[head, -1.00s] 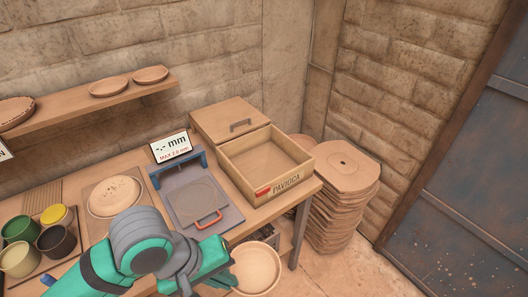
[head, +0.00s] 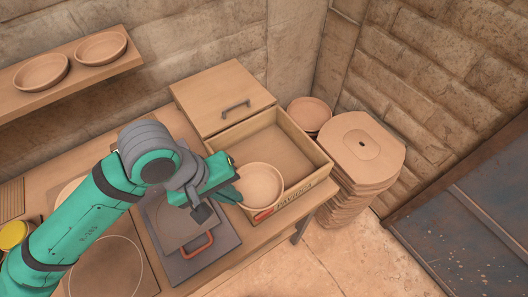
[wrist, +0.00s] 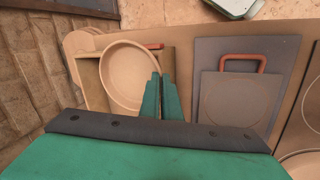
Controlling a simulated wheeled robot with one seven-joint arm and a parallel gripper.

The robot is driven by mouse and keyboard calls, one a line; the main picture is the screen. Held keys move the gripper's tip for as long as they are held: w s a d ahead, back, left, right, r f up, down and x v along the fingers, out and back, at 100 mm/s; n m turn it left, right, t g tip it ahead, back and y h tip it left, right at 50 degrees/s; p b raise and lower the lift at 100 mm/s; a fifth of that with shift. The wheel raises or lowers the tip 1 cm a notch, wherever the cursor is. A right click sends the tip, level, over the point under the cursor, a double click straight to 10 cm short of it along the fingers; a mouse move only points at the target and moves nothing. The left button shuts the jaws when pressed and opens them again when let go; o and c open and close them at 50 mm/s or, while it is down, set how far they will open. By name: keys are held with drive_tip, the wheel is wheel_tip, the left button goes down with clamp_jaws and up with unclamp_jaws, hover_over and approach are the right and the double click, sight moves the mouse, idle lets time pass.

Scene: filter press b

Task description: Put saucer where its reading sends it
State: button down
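The saucer (head: 262,186), a round shallow clay dish, is in my gripper. It overlaps the front left part of the open wooden crate (head: 318,160) in the head view. My gripper (head: 233,189) is shut on the saucer's rim. In the wrist view the two green fingers (wrist: 161,97) are close together at the edge of the saucer (wrist: 127,76), with the crate behind it. The measuring stand's grey plate (head: 175,228) with a red handle is left of the crate. Its display is hidden behind my arm.
A lidded wooden box (head: 222,98) with a handle adjoins the crate's back. Another dish (head: 309,112) and a stack of flat clay plates (head: 365,140) stand right of the crate. Two dishes (head: 101,46) sit on the wall shelf (head: 75,86). The crate's visible floor is bare.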

sight(241, 172)
drive_tip(key=w+f, duration=0.1)
drive_tip(key=w, duration=0.1)
drive_tip(key=w+f, duration=0.1)
drive_tip(key=w, duration=0.2)
drive_tip(key=w+d+f, duration=0.1)
drive_tip(key=w, duration=0.1)
drive_tip(key=shift+w+d+f, duration=0.1)
drive_tip(key=shift+w+f, duration=0.15)
drive_tip(key=shift+w, duration=0.15)
drive_tip(key=w+f, duration=0.5)
drive_tip(key=shift+w+d+f, duration=0.1)
drive_tip(key=shift+d+f, duration=0.15)
drive_tip(key=shift+d, duration=0.15)
drive_tip(key=shift+w+f, duration=0.4)
drive_tip(key=shift+f, duration=1.6)
drive_tip(key=shift+f, duration=0.1)
drive_tip(key=c, duration=2.3)
unclamp_jaws()
drive_tip(key=v, duration=1.2)
